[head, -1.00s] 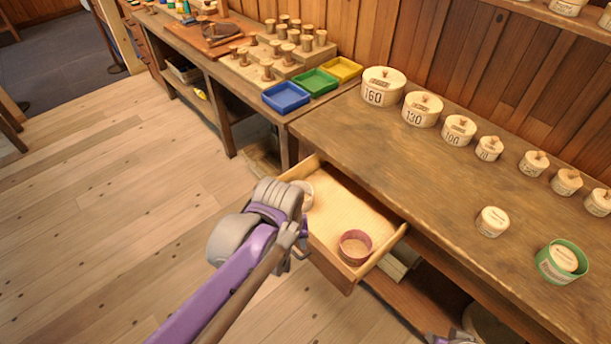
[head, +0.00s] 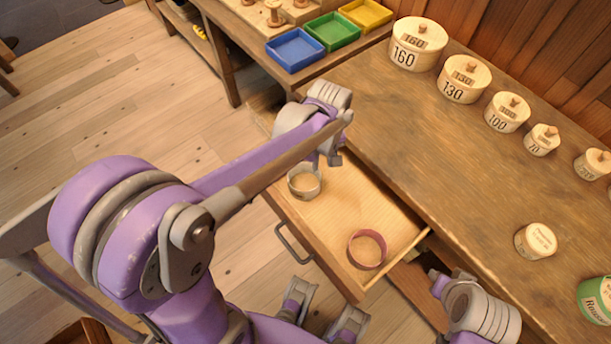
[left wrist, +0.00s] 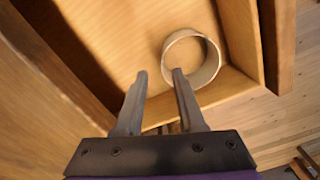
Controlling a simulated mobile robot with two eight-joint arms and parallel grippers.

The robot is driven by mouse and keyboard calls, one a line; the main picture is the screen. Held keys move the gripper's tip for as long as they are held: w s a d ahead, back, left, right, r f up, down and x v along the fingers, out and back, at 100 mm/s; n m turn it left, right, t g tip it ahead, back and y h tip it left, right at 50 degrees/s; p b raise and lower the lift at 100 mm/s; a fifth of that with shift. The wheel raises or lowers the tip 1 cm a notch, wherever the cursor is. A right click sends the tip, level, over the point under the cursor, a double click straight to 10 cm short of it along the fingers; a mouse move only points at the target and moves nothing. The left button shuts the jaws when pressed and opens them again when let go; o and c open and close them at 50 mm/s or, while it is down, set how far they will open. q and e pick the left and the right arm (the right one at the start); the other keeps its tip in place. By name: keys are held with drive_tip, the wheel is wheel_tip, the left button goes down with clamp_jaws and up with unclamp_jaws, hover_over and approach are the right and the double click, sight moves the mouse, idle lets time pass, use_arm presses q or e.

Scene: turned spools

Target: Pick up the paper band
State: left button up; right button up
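A cream paper band (head: 304,194), an open ring, stands in the back left part of the open drawer (head: 335,215). It also shows in the left wrist view (left wrist: 167,52), near the drawer's corner. A dark red band (head: 352,247) stands in the same drawer, nearer its right end. My left gripper (head: 322,160) is above the drawer beside the cream band. In the left wrist view its fingers (left wrist: 160,78) are apart with nothing between them, and the right finger overlaps the band's near left edge. My right gripper (head: 440,282) is low at the drawer's right; its fingers are unclear.
The workbench top (head: 420,130) bears several numbered round boxes, a small lidded box (head: 535,241) and a green container (head: 597,300). Blue (head: 296,50), green (head: 332,31) and yellow (head: 365,14) trays stand on the farther bench. The drawer floor between the bands is clear.

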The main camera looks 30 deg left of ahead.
sight(319, 174)
use_arm(q)
drive_tip(key=shift+w+a+f+b, duration=0.1)
drive_tip(key=shift+a+f+b, duration=0.05)
drive_tip(key=shift+f, duration=1.15)
drive_tip(key=shift+s+a+f+b, duration=0.1)
drive_tip(key=shift+a+f+b, duration=0.1)
drive_tip(key=shift+f, duration=1.1)
drive_tip(key=shift+w+a+f+b, duration=0.1)
drive_tip(key=shift+f+b, duration=0.05)
drive_tip(key=shift+f, duration=1.15)
clamp_jaws()
